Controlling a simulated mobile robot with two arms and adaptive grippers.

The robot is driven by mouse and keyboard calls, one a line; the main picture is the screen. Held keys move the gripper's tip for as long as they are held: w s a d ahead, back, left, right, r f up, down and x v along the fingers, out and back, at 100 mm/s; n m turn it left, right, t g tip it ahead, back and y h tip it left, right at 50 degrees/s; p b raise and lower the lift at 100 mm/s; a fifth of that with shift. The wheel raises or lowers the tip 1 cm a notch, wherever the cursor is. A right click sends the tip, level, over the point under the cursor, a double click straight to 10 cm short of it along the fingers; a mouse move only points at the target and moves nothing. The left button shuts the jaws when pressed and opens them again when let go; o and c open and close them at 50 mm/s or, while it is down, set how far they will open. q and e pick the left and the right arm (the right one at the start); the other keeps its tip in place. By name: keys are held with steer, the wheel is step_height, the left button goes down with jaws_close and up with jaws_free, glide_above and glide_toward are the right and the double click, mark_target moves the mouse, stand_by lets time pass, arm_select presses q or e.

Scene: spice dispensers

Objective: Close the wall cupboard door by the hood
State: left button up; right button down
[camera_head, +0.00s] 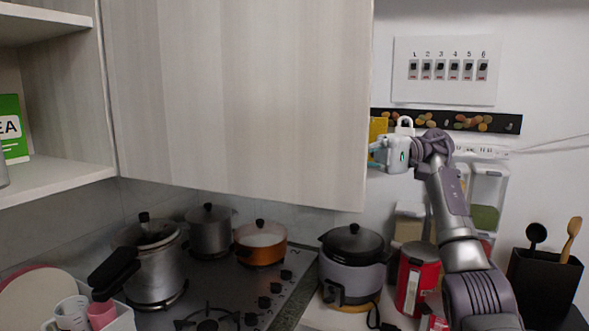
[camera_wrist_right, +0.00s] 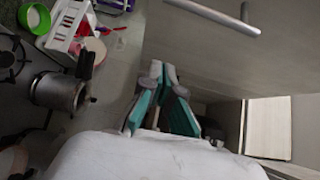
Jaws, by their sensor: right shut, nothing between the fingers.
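The pale wood-grain cupboard door (camera_head: 235,95) stands open across the middle of the head view, its left side next to the open shelves. No handle shows on the face seen there. My right gripper (camera_head: 376,153) is at the door's right edge, its fingertips close to that edge; contact cannot be told. In the right wrist view my gripper's teal-padded fingers (camera_wrist_right: 162,72) are together and hold nothing. A wood panel (camera_wrist_right: 220,60) with a silver bar handle (camera_wrist_right: 212,14) lies just beyond them. My left gripper is out of view.
Open shelves (camera_head: 60,190) with a green tea box (camera_head: 12,128) are at the left. Below are a stove (camera_head: 230,290) with pots, a cooker (camera_head: 352,262) and a red canister (camera_head: 415,277). A switch panel (camera_head: 445,72) and a magnetic rack (camera_head: 505,123) are on the wall.

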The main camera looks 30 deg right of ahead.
mark_target(291, 171)
steer(key=a+p, duration=0.1)
steer(key=a, duration=0.3)
steer(key=s+a+p, duration=0.1)
steer(key=a+p, duration=0.1)
steer(key=a, duration=0.2)
steer(key=s+a+p, duration=0.1)
steer(key=a, duration=0.3)
steer(key=shift+s+a+p, duration=0.1)
steer(key=shift+a+p, duration=0.15)
steer(key=shift+p, duration=0.05)
steer(key=shift+a, duration=0.1)
steer(key=shift+f, duration=0.1)
